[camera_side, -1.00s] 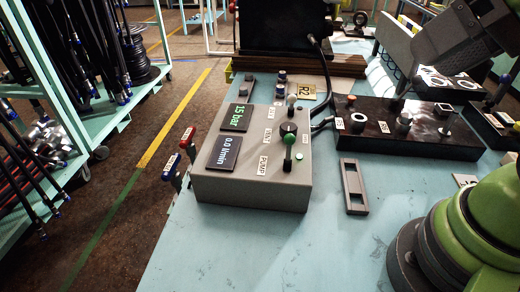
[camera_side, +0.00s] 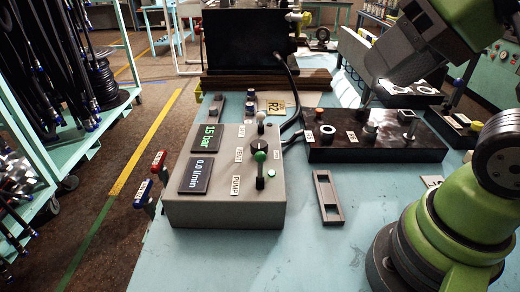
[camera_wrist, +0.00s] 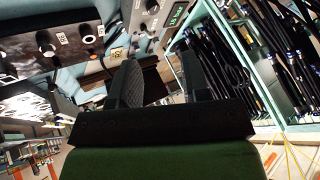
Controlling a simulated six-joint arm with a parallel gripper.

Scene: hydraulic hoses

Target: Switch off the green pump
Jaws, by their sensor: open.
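The grey control box (camera_side: 225,212) stands on the blue bench in the side view. Its PUMP label (camera_side: 236,187) sits beside a lever with a green knob (camera_side: 260,157), which stands upright. A small green button or lamp (camera_side: 271,174) is right of the lever. The displays read 15 bar (camera_side: 208,137) and 0.0 l/min (camera_side: 195,175). My gripper (camera_wrist: 162,78) is open and empty, its two dark fingers apart in the wrist view. In the side view it hangs at the upper right, over the black block, away from the lever. The box shows partly in the wrist view (camera_wrist: 150,22).
A black block (camera_side: 435,145) with several fittings lies right of the box. A flat grey frame (camera_side: 328,198) lies between box and arm. Red and blue handles (camera_side: 158,160) stick out at the left bench edge. A black hose (camera_side: 292,85) runs behind.

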